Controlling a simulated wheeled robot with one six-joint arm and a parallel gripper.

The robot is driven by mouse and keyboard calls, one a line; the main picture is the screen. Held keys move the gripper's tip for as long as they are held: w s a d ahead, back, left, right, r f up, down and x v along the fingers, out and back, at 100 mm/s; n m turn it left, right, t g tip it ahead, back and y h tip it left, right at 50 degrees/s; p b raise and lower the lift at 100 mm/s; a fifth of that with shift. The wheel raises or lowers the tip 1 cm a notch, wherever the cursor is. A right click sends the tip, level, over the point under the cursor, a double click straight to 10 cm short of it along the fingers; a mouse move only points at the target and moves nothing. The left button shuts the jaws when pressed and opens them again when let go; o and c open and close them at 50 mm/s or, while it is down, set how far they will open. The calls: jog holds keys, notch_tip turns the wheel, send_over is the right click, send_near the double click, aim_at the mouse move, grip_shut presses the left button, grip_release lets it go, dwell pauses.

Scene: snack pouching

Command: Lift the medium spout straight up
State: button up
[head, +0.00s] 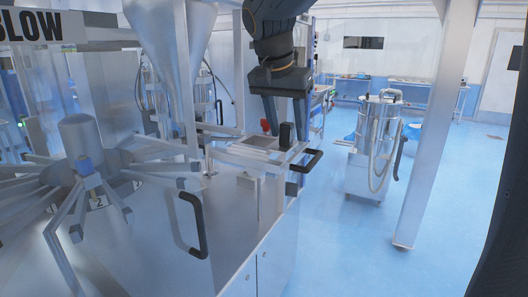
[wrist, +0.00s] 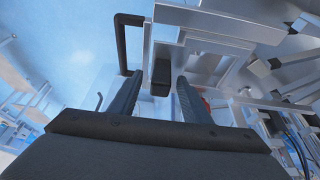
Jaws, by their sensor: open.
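A small upright black block (head: 285,134), perhaps the grip of the medium spout, stands at the edge of a metal frame with a square opening (head: 261,142). I cannot tell for sure which part is the spout. My gripper (head: 286,130) points down, open, with one finger on each side of the black block. In the wrist view the block (wrist: 160,78) shows between the fingertips of my gripper (wrist: 170,76). Whether the fingers touch it is not clear.
A red knob (head: 265,126) sits just left of my gripper. A black handle (head: 306,160) juts out on the right, and another handle (head: 195,222) is on the cabinet front. A rotary machine with radiating arms (head: 90,160) fills the left.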

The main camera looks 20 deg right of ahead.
grip_shut()
jog(key=shift+r, duration=0.1)
notch_tip(320, 180, up, 28)
jog(key=b, duration=0.3)
jog(key=shift+b, duration=0.3)
jog(key=shift+r, duration=0.1)
dwell(0.5)
notch_tip(320, 180, up, 11)
jog(key=p, duration=1.2)
dwell(0.9)
